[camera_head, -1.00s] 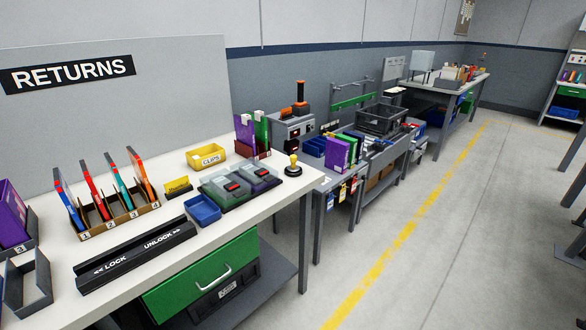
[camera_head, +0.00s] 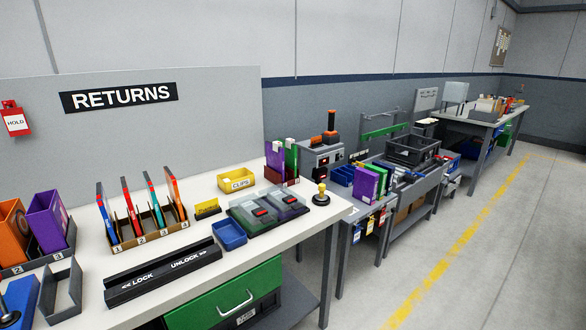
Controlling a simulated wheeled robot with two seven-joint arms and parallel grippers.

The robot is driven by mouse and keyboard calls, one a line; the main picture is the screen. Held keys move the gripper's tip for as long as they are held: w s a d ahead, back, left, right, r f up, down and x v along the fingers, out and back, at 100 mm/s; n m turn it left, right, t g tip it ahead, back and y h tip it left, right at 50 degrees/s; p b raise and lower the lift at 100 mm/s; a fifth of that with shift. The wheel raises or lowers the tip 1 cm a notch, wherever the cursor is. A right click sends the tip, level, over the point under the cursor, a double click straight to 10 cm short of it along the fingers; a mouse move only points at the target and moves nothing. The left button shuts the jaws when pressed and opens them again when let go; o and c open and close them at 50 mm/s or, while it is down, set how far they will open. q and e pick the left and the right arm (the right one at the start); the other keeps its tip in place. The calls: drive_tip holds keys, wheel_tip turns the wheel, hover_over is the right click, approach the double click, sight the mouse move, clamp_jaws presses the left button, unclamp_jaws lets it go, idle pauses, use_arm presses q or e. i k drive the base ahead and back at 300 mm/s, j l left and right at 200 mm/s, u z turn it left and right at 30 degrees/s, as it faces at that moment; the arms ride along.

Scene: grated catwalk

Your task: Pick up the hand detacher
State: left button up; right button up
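I cannot tell for sure which thing is the hand detacher. On the white returns table (camera_head: 283,243) stands a small yellow knob on a dark base (camera_head: 320,195), near the right end. A blue piece with a dark knob (camera_head: 18,302) is cut off at the lower left edge. A grey machine with an orange-topped handle (camera_head: 323,155) stands behind the table's right end. A long black bar marked LOCK and UNLOCK (camera_head: 163,273) lies along the front. Neither of my grippers is in view.
The table also holds a rack of upright coloured cases (camera_head: 150,238), a yellow CLIPS bin (camera_head: 238,180), a blue tray (camera_head: 230,236) and an empty grey tray (camera_head: 62,291). A green drawer (camera_head: 225,295) sits below. The floor at right (camera_head: 500,260) is clear.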

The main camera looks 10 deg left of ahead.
sight(320, 197)
drive_tip(key=i+u, duration=0.45)
drive_tip(key=i+l+u, duration=0.1)
drive_tip(key=i+u, duration=0.25)
drive_tip(key=u, duration=0.15)
